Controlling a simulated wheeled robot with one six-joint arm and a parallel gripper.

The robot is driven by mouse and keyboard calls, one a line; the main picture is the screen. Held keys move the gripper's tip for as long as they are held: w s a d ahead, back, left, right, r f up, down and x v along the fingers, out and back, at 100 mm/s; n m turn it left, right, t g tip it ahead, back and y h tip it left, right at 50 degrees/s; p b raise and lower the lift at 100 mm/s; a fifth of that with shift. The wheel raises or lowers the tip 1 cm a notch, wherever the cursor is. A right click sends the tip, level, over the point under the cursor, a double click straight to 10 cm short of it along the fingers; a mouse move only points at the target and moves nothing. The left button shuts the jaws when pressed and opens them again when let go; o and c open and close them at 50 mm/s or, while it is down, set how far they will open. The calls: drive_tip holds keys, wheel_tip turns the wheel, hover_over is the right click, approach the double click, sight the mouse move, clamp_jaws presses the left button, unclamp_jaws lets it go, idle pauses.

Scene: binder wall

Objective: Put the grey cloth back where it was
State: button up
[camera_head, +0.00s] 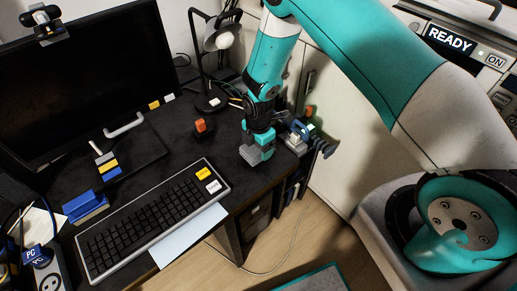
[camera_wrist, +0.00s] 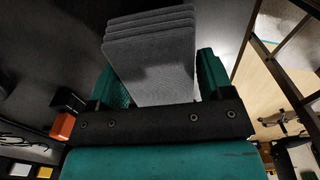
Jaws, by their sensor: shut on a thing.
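The grey cloth (camera_wrist: 155,65) is a folded stack of several layers, held between the teal fingers of my gripper (camera_wrist: 160,88) in the wrist view. In the head view the grey cloth (camera_head: 250,154) shows at the tip of my gripper (camera_head: 259,141), over the right end of the dark desk. I cannot tell whether the cloth touches the desktop. The gripper is shut on it, and its lower edge is plain to see.
A keyboard (camera_head: 155,220) lies left of the gripper. An orange-topped item (camera_head: 201,126) and a lamp (camera_head: 221,38) stand near it. A monitor (camera_head: 85,75) fills the back left. The desk's right edge is close, with small items (camera_head: 300,132) beyond the gripper.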

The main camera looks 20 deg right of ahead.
drive_tip(key=shift+f, duration=1.2)
drive_tip(key=o, duration=1)
drive_tip(key=shift+o, duration=0.2)
drive_tip(key=s+a+r+m+y+b, duration=0.1)
drive_tip(key=s+r+m, duration=0.1)
drive_tip(key=r, duration=1)
drive_tip(key=s+a+r+m+y+b, duration=0.1)
drive_tip(key=s+a+r+m, duration=0.1)
drive_tip(key=r, duration=0.9)
drive_tip(key=s+a+r+m+y, duration=0.1)
drive_tip(key=s+r+m, duration=0.4)
drive_tip(key=s, duration=0.5)
drive_tip(key=s+r+m+y, duration=0.1)
drive_tip(key=s+r+m, duration=0.4)
drive_tip(key=s+r, duration=0.5)
drive_tip(key=shift+s+a+m, duration=0.3)
drive_tip(key=shift+s+a, duration=0.05)
drive_tip(key=shift+s, duration=0.05)
